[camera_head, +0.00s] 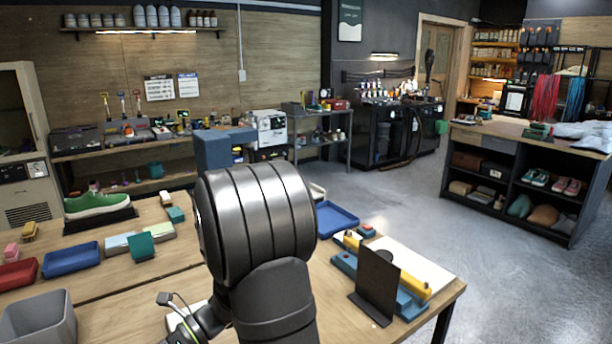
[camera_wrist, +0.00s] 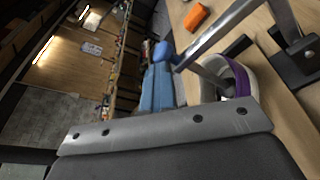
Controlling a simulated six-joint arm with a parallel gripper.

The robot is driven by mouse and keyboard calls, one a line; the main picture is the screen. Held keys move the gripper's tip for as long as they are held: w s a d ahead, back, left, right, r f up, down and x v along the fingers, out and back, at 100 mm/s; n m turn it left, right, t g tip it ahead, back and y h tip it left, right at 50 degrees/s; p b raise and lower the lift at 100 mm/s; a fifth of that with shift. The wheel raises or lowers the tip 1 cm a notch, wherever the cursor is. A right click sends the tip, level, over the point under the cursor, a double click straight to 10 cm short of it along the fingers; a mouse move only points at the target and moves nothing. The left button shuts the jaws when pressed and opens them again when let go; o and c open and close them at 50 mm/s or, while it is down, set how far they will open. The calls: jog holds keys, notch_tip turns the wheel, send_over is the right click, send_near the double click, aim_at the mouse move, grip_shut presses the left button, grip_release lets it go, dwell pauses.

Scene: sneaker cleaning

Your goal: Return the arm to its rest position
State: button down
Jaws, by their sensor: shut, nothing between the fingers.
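My dark grey arm stands upright in the middle of the head view and covers part of the wooden table (camera_head: 95,318) behind it. My gripper does not show clearly there. In the wrist view, a grey plate with several dark holes, part of my gripper (camera_wrist: 165,130), crosses the lower half of the picture. It is shut with nothing held. The wrist picture is strongly tilted. A green sneaker (camera_head: 97,203) rests on a black stand (camera_head: 100,222) at the left of the table, apart from my arm.
Left on the table are a blue tray (camera_head: 70,258), a red tray (camera_head: 18,274) and a grey bin (camera_head: 38,318). Right of my arm are another blue tray (camera_head: 336,218), a black upright panel (camera_head: 377,283) and a yellow bar (camera_head: 415,285). An orange block (camera_wrist: 196,17) shows in the wrist view.

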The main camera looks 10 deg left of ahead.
jog(key=shift+s+d+f+n, duration=0.25)
jog(key=shift+s+f+n, duration=0.25)
jog(key=shift+f+n, duration=0.15)
jog(key=shift+f, duration=0.1)
jog(key=s+d+v, duration=0.1)
jog(key=v, duration=0.8)
jog(key=x, duration=0.9)
jog(key=shift+w+a+f+t, duration=0.2)
jog(key=shift+a+f+t, duration=0.1)
jog(key=shift+f+t, duration=0.1)
jog(key=shift+r+n, duration=0.1)
jog(key=shift+n, duration=0.15)
jog(key=w+a+r+m, duration=0.2)
jog(key=w+a, duration=1.2)
jog(key=w, duration=0.1)
jog(key=shift+a+r+g, duration=0.4)
